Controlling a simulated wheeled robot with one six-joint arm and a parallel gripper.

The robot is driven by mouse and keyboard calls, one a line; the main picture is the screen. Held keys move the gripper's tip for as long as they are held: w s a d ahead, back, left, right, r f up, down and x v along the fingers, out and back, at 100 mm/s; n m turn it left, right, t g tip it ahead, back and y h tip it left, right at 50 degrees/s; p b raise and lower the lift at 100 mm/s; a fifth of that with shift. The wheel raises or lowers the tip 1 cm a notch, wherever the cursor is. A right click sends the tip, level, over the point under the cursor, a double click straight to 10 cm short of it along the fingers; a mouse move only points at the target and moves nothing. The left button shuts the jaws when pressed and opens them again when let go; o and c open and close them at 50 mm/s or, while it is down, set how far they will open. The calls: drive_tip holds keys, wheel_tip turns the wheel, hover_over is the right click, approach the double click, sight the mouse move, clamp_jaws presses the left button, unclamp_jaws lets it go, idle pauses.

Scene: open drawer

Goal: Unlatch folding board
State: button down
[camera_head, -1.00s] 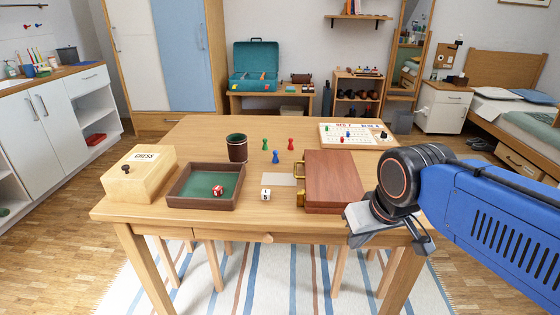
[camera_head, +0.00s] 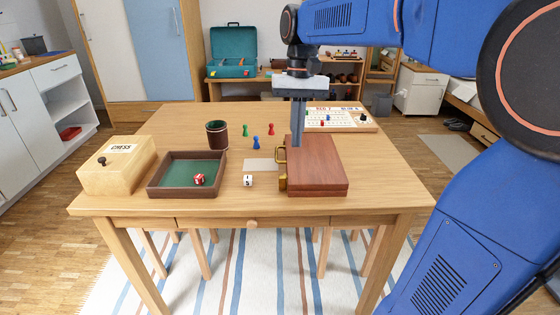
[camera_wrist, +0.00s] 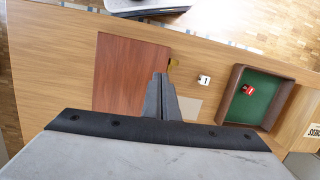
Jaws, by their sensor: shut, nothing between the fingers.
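The folding board (camera_head: 318,165) is a closed reddish-brown wooden case lying flat on the table's right half. Its left edge carries brass fittings, a handle (camera_head: 281,156) and a latch (camera_head: 283,183). My gripper (camera_head: 298,145) points down over the far left part of the board, fingers together and empty. Whether the tips touch the board cannot be told. In the wrist view the board (camera_wrist: 125,75) lies left of the fingertips (camera_wrist: 159,76), with one brass fitting (camera_wrist: 173,64) just beyond them; the other is hidden behind the fingers.
On the wooden table (camera_head: 250,205) stand a chess box (camera_head: 117,170), a green-lined dice tray (camera_head: 187,190) with a red die (camera_head: 199,180), a dark cup (camera_head: 217,135), several pawns (camera_head: 256,143), a white die (camera_head: 248,181), a pale card (camera_head: 260,165) and a scoreboard (camera_head: 340,118). The front middle is clear.

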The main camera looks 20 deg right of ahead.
sight(280, 178)
drive_tip(key=w+a+r+g, duration=0.1)
drive_tip(key=w+a+g, duration=0.15)
drive_tip(key=w, duration=0.65)
drive_tip(key=shift+m, duration=0.4)
drive_tip(key=x, duration=0.9)
drive_tip(key=shift+s+d+f, duration=0.3)
drive_tip(key=s, duration=0.1)
drive_tip(key=s+a, duration=0.1)
drive_tip(key=shift+s, duration=0.4)
drive_tip(key=shift+s+a, duration=0.1)
drive_tip(key=shift+s, duration=0.4)
drive_tip(key=shift+s+a, duration=0.2)
drive_tip(key=shift+s, duration=0.35)
drive_tip(key=shift+s+a, duration=0.2)
drive_tip(key=shift+s, duration=0.4)
drive_tip(key=shift+w, duration=0.1)
